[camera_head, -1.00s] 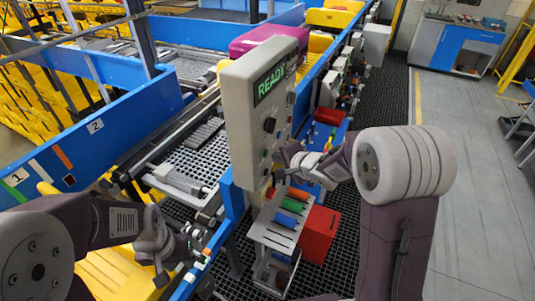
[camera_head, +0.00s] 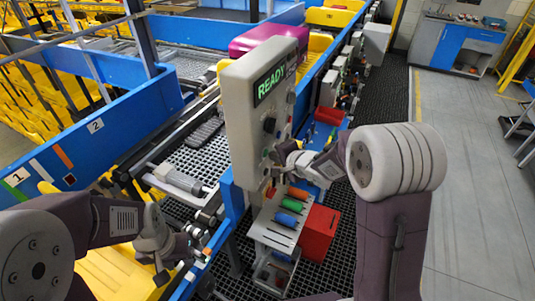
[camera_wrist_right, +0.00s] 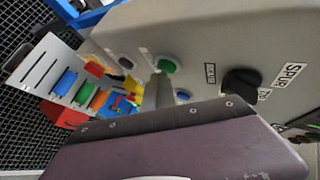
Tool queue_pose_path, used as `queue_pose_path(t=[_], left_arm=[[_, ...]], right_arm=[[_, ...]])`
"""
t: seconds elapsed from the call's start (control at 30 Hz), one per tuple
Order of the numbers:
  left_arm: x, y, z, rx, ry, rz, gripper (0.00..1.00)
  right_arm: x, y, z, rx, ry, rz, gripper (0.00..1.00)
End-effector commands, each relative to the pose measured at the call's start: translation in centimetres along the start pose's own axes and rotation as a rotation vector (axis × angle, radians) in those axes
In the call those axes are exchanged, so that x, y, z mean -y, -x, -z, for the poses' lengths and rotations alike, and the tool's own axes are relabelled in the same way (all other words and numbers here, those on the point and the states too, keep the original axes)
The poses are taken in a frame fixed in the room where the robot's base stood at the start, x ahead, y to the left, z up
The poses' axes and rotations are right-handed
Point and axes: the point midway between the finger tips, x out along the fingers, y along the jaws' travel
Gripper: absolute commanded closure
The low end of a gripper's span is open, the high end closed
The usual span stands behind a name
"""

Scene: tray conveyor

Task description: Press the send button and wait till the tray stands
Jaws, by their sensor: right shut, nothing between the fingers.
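The grey control box (camera_head: 245,140) stands upright at the conveyor edge, with a lit green READY display (camera_head: 269,82). I cannot read which one is marked send. My right gripper (camera_head: 276,166) is shut and empty, close to the box face; its tip (camera_wrist_right: 158,86) shows just beside the green button. Contact cannot be told. My left gripper (camera_head: 180,262) is beside the conveyor; its jaws are unclear.
A rack with coloured rolls (camera_head: 273,238) and a red bin (camera_head: 319,234) stand below the box. Yellow trays (camera_head: 112,272) lie at lower left. A blue rail (camera_head: 100,135) borders the conveyor. The grey floor at right (camera_head: 480,180) is clear.

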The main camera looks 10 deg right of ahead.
Motion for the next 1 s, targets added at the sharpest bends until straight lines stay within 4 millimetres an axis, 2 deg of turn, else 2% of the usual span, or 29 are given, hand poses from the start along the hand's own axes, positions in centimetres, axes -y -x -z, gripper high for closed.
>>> queue_pose_path(t=[0.67, 1.0], left_arm=[[0.0, 0.1, 0.0, 0.000, 0.000, 0.000, 0.64], [0.0, 1.1, 0.1, 0.000, 0.000, 0.000, 0.64]], right_arm=[[0.2, -0.3, -0.3, 0.002, 0.001, 0.000, 1.00], [-0.3, 0.8, 0.5, 0.000, 0.000, -0.001, 1.00]])
